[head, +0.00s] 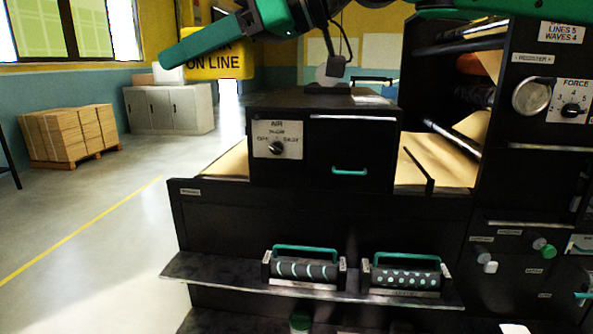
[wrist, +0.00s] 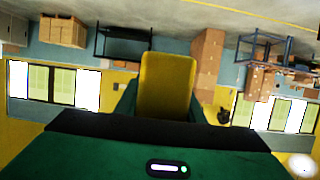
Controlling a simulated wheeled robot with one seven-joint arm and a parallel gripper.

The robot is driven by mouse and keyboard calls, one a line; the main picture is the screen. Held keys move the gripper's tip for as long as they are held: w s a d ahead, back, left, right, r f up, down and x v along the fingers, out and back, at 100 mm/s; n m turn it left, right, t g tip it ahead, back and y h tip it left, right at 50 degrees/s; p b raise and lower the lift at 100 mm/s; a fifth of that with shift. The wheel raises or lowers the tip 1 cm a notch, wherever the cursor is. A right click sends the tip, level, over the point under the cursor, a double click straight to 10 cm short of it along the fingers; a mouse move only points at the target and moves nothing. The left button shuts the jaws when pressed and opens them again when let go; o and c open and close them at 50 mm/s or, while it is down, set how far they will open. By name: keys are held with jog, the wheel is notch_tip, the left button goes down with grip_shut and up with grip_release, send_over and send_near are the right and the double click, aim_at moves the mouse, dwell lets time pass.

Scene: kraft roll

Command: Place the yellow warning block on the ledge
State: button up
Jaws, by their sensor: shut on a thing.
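The yellow warning block (head: 218,64) is in the air at the upper left of the head view, with black lettering ending in "ON LINE". My gripper (head: 177,56) is shut on it, and a green finger crosses the block's upper part, hiding some lettering. In the wrist view the yellow block (wrist: 166,85) sits between the two green fingers. A dark ledge (head: 212,273) runs along the front of the black machine, well below and to the right of the block.
Two rollers with green handles, one wavy (head: 304,268) and one dotted (head: 405,274), stand on the ledge. Its left end is bare. A black box with an AIR dial (head: 277,146) stands above. Open floor lies left, with stacked boxes (head: 68,135) and a grey cabinet (head: 170,108) behind.

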jog(key=w+d+f+m+t+h, duration=0.4)
jog(key=w+d+f+m, duration=0.1)
jog(key=w+d+f, duration=0.7)
jog(key=w+d+f+m+t+h, duration=0.4)
jog(key=w+d+f, duration=0.8)
jog(key=d+f, duration=0.5)
jog(key=w+d+f+m+t+h, duration=0.3)
jog(key=w+d+f+m+h, duration=0.2)
jog(key=w+d+f, duration=0.7)
notch_tip(320, 180, down, 6)
jog(key=shift+w+d+r+m+t+h, duration=0.1)
jog(key=shift+w+d+m+t+h, duration=0.25)
jog(key=shift+d+m, duration=0.8)
jog(key=shift+d, duration=0.1)
